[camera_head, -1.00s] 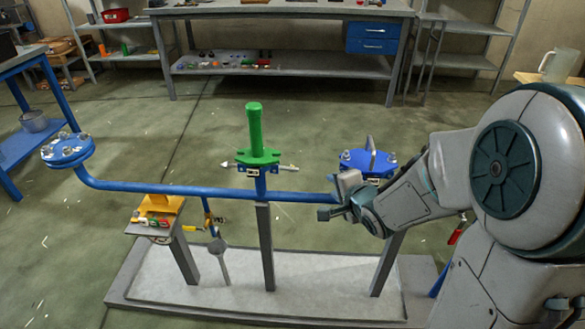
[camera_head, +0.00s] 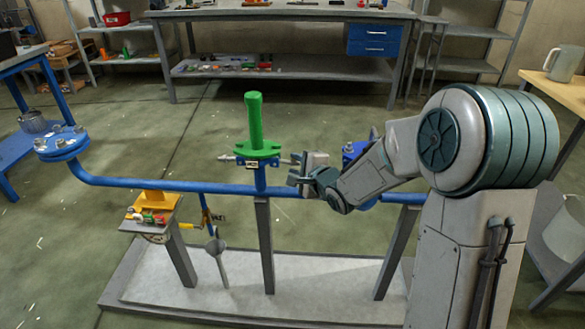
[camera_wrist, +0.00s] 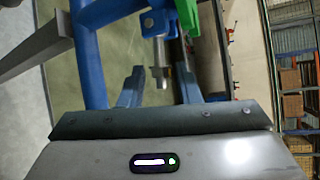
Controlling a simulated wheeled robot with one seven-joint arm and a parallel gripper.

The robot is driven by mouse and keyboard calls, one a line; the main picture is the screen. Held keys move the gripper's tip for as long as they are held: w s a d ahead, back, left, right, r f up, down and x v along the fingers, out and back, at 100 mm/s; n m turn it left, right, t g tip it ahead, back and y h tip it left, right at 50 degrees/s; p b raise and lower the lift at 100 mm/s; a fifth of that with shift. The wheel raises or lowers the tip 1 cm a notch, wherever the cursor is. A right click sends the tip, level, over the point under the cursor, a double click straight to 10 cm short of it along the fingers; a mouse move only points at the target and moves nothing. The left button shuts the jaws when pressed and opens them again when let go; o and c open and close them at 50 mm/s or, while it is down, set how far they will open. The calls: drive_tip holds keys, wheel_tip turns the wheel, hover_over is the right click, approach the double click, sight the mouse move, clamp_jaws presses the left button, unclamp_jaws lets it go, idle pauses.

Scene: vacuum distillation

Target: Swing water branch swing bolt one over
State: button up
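The green water branch (camera_head: 256,125) stands upright on the blue pipe (camera_head: 190,187), its flange at the bottom. A grey swing bolt (camera_head: 228,158) sticks out to the left of the flange. On the right side my gripper (camera_head: 294,172) is close to the flange and mostly hides the bolt there. In the wrist view a metal swing bolt (camera_wrist: 160,60) points down between my two spread fingers (camera_wrist: 160,90). The fingers look open, and I cannot tell whether they touch the bolt. Part of the green branch (camera_wrist: 187,15) shows beside it.
A blue flange (camera_head: 62,145) ends the pipe at the left. Another blue flange (camera_head: 350,150) is partly behind my arm. Grey posts (camera_head: 263,245) hold the pipe above the base slab (camera_head: 300,303).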

drive_tip(key=shift+x, duration=1.25)
clamp_jaws()
drive_tip(key=shift+r, duration=0.15)
drive_tip(key=shift+r+n+g+h+p, duration=0.3)
drive_tip(key=shift+r+n+h+p, duration=0.4)
drive_tip(key=shift+p, duration=0.4)
drive_tip(key=shift+a+r+n+h+b, duration=0.15)
drive_tip(key=shift+n+h+b, duration=0.25)
drive_tip(key=shift+n+h, duration=0.35)
drive_tip(key=shift+a+r+n+g+h+b, duration=0.25)
drive_tip(key=shift+r+n+g+h+b, duration=0.2)
drive_tip(key=shift+h+b, duration=0.2)
drive_tip(key=shift+r+n+h, duration=0.2)
drive_tip(key=shift+n+h, duration=0.1)
drive_tip(key=shift+h, duration=0.2)
